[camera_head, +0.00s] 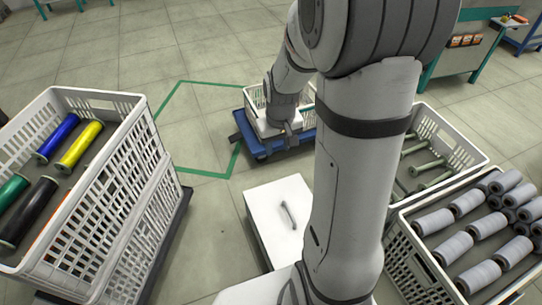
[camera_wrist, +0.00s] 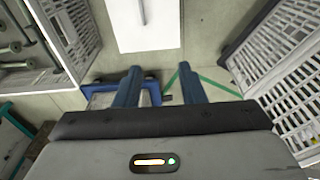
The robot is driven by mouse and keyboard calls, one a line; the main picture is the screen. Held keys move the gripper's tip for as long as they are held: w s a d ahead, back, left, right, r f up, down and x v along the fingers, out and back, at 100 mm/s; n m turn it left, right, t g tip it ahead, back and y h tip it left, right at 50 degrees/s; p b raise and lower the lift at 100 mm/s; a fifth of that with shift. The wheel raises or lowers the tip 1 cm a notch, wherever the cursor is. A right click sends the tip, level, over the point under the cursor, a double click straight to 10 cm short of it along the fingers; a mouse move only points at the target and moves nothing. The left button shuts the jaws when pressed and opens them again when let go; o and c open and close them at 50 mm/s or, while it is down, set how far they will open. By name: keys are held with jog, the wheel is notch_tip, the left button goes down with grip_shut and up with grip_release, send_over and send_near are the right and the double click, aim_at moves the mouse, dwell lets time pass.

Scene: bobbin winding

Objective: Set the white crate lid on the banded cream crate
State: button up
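The white lid (camera_head: 280,220), a flat panel with a grey bar handle, lies on a low support at the front middle. It also shows at the top of the wrist view (camera_wrist: 155,25). A pale crate (camera_head: 254,97) stands on a blue dolly (camera_head: 248,139) farther back, largely hidden by my arm. I cannot make out its bands. My gripper (camera_head: 288,130) is over the front of that crate, well beyond the lid. In the wrist view its two blue fingers (camera_wrist: 160,88) are apart with nothing held between them.
A tall white crate stack (camera_head: 122,190) with coloured bobbins stands left. At right are a crate of greenish bobbins (camera_head: 463,143) and a crate of grey bobbins (camera_head: 405,262). Open floor with a green outline (camera_head: 180,90) lies left of the dolly. Benches stand behind.

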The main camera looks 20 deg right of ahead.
jog(key=w+d+f+b, duration=0.2)
jog(key=f+b, duration=0.2)
jog(key=f, duration=0.7)
jog(key=w+d+f+b, duration=0.2)
jog(key=f+b, duration=0.2)
jog(key=f, duration=0.7)
jog(key=g+b, duration=0.1)
jog(key=b, duration=0.5)
send_near(289, 211)
jog(key=shift+d+f+b, duration=0.15)
jog(key=shift+f+b, duration=2.8)
jog(key=shift+f, duration=1.5)
jog(key=shift+c, duration=0.3)
grip_shut()
jog(key=shift+r, duration=0.1)
jog(key=shift+r+p, duration=1.85)
jog(key=shift+r, duration=0.6)
